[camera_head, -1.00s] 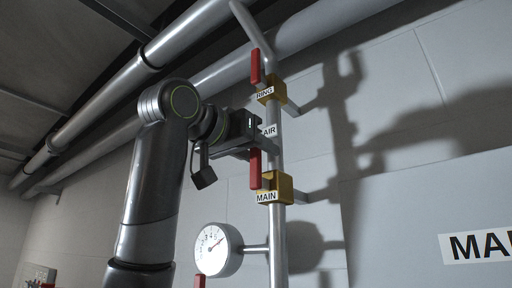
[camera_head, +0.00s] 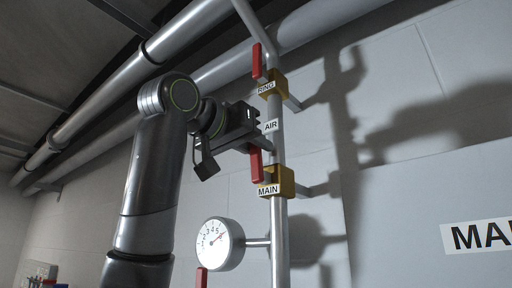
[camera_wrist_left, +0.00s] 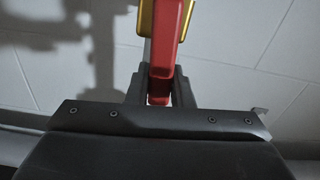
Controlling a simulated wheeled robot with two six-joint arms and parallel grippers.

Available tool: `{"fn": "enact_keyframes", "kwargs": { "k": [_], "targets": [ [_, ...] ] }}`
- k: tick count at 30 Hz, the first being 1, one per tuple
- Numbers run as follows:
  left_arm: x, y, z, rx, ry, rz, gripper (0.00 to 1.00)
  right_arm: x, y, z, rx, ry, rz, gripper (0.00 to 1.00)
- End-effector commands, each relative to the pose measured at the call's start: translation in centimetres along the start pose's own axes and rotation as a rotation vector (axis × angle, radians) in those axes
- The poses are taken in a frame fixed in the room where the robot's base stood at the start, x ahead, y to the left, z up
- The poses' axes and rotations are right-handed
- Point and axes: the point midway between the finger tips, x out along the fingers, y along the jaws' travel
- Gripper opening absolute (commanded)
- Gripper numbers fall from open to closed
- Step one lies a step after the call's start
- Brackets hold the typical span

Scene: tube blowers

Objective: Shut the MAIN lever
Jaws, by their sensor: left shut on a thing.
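The MAIN valve (camera_head: 284,182) is a yellow block on the vertical pipe, with a white MAIN label. Its red MAIN lever (camera_head: 256,166) points upward, along the pipe. My left gripper (camera_head: 260,149) is at the upper end of this lever. In the left wrist view the red lever (camera_wrist_left: 168,45) runs down between the two dark fingers of my left gripper (camera_wrist_left: 162,90), which are shut on it. The yellow valve body shows behind the lever at the top of that view. My right gripper is not in view.
Above is the RING valve (camera_head: 274,85) with its own upright red lever (camera_head: 257,61). An AIR label (camera_head: 270,126) sits on the pipe between them. A round gauge (camera_head: 220,244) hangs below left, with another red lever (camera_head: 201,278) under it.

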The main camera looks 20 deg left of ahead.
Motion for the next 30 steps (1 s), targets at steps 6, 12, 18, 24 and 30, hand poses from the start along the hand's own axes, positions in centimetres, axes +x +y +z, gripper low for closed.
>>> {"fn": "enact_keyframes", "kwargs": {
  "k": [6, 12, 18, 24, 30],
  "targets": [
    [-0.1, -0.7, 0.4, -0.163, 0.001, 0.0, 0.0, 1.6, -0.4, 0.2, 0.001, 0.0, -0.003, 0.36],
    [-0.1, -1.7, 0.7, -0.353, 0.001, -0.001, 0.0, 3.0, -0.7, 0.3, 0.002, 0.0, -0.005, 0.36],
    [-0.1, -2.7, 1.2, -0.543, 0.002, 0.0, 0.0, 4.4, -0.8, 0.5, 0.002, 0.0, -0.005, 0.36],
    [-0.1, -3.6, 1.9, -0.733, 0.001, 0.0, 0.0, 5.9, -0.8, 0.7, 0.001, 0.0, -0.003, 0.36],
    [-0.1, -4.4, 2.8, -0.922, 0.001, 0.001, 0.0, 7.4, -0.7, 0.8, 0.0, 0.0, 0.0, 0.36]
  ]
}}
